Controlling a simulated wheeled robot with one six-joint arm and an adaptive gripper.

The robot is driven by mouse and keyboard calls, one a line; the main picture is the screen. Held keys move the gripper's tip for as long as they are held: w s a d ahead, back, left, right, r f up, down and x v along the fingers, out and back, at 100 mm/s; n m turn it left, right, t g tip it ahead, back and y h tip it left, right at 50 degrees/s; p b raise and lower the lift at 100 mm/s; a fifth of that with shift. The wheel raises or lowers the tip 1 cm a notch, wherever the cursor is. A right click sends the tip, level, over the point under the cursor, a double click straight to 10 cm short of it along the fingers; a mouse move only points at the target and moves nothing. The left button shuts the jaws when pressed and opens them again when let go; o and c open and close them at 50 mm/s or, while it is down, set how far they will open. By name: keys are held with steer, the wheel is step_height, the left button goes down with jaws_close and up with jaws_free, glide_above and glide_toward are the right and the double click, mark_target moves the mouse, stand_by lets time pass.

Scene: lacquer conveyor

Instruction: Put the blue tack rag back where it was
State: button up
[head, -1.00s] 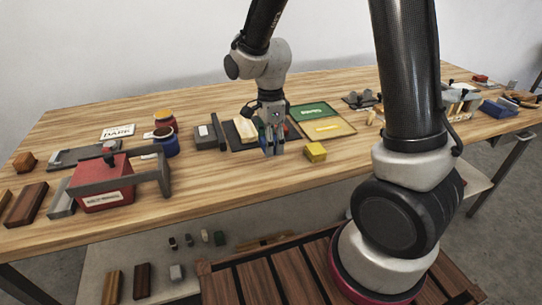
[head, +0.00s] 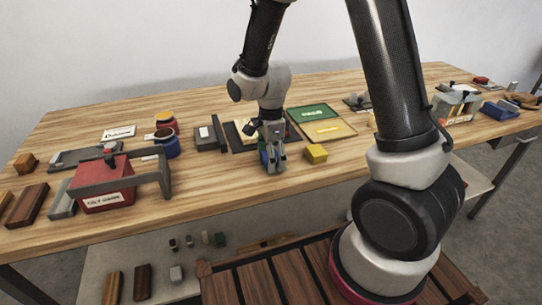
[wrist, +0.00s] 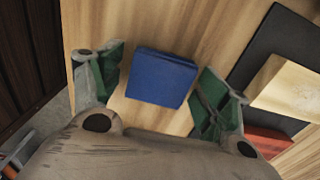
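The blue tack rag (wrist: 162,78) shows in the wrist view as a small, flat-topped blue block on the wooden bench top. My gripper (wrist: 155,90) is open, with one green-padded finger to the left of the rag and one to the right. Gaps show between the rag and both fingers, and nothing is held. In the head view my gripper (head: 275,168) is low over the bench, left of a yellow block (head: 316,153), and it hides most or all of the rag.
Behind my gripper lie a dark board with a pale wooden block and a green-and-tan flat case (head: 328,130). A red box (head: 103,190) with a grey frame, a blue jar (head: 167,147) and wooden blocks stand to the left. Bare bench lies in front.

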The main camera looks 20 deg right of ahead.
step_height(320, 180, up, 11)
steer(key=s+d+r+n+t, duration=0.2)
steer(key=s+d+r+n, duration=0.55)
steer(key=r, duration=0.25)
steer(key=s+d+r+n+t, duration=0.2)
steer(key=s+d+r+n, duration=0.2)
steer(key=s+d+n, duration=0.3)
steer(key=s+n, duration=0.3)
steer(key=s, duration=0.1)
steer(key=shift+s+d+r, duration=0.15)
steer(key=shift+s+d, duration=0.05)
steer(key=shift+s, duration=0.1)
